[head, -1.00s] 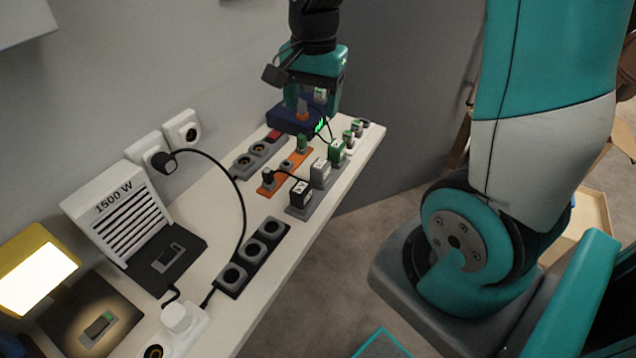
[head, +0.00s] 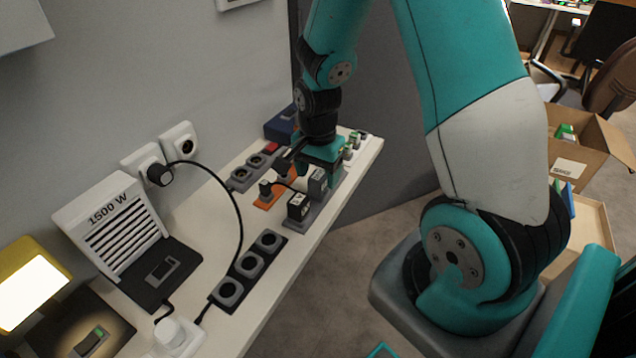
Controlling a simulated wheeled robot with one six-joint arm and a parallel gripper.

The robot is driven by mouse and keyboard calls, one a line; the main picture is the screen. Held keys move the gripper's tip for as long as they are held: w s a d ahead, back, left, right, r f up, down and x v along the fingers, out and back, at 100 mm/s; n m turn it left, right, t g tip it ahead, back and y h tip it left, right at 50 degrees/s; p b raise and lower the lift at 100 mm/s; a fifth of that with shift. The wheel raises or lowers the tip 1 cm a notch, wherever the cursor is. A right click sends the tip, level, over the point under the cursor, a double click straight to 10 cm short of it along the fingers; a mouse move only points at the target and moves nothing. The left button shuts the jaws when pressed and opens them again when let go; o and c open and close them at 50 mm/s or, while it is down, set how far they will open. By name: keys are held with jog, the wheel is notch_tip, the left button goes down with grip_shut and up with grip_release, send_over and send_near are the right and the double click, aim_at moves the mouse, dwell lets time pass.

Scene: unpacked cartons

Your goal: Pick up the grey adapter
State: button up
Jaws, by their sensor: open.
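The grey adapter (head: 317,183) stands on a grey power strip near the front edge of the white bench, between a black adapter with a white label (head: 299,205) and my gripper's teal body. My gripper (head: 322,172) points down, open, right at the grey adapter and partly in front of or above it. Its fingertips are hard to make out, so I cannot tell whether they touch the adapter or stand around it. The green adapter behind is hidden by the gripper.
An orange strip (head: 265,200) with a plug and cable lies left of the grey adapter. A black socket strip (head: 250,267) is nearer, beside a 1500 W heater (head: 112,225). A dark blue box (head: 281,124) stands at the bench's far end.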

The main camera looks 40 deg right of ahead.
aim_at(318, 175)
jog(key=shift+f, duration=1.5)
jog(key=c, duration=1.2)
jog(key=shift+r, duration=0.1)
notch_tip(318, 175, up, 20)
jog(key=p, duration=0.1)
